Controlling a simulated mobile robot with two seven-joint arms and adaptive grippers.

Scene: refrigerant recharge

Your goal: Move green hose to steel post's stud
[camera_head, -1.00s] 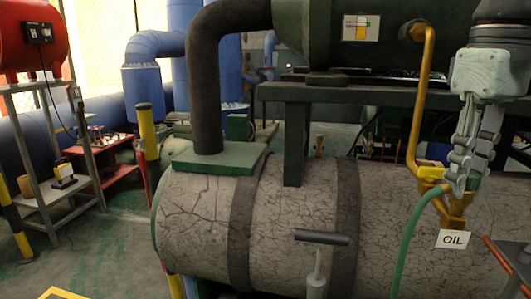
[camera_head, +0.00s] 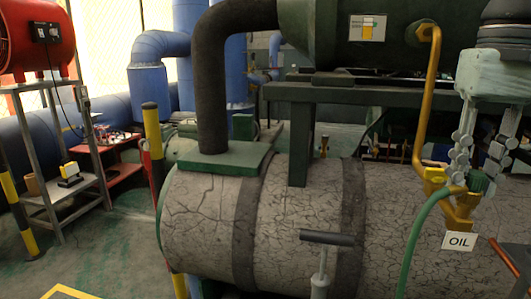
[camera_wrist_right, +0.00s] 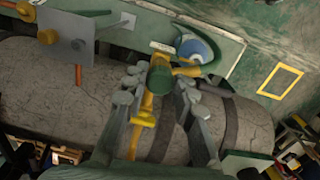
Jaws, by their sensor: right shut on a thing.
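The green hose (camera_head: 415,235) rises from the lower edge of the head view and bends right to a brass-coloured end beside a yellow bracket. My right gripper (camera_head: 477,180) is shut on the hose's green end piece, at the bracket in front of the grey tank. In the right wrist view, the green end piece (camera_wrist_right: 160,76) sits between the fingertips of the right gripper (camera_wrist_right: 158,90), with the yellow bracket (camera_wrist_right: 143,118) behind it. I cannot pick out the steel post or its stud with certainty. My left gripper is not in view.
The cracked grey tank (camera_head: 205,215) fills the lower middle. An OIL sign (camera_head: 459,241) hangs under the bracket, and a yellow pipe (camera_head: 429,90) runs down to it. A T-handle (camera_head: 327,238) stands in front of the tank. Open floor (camera_head: 110,245) lies at left.

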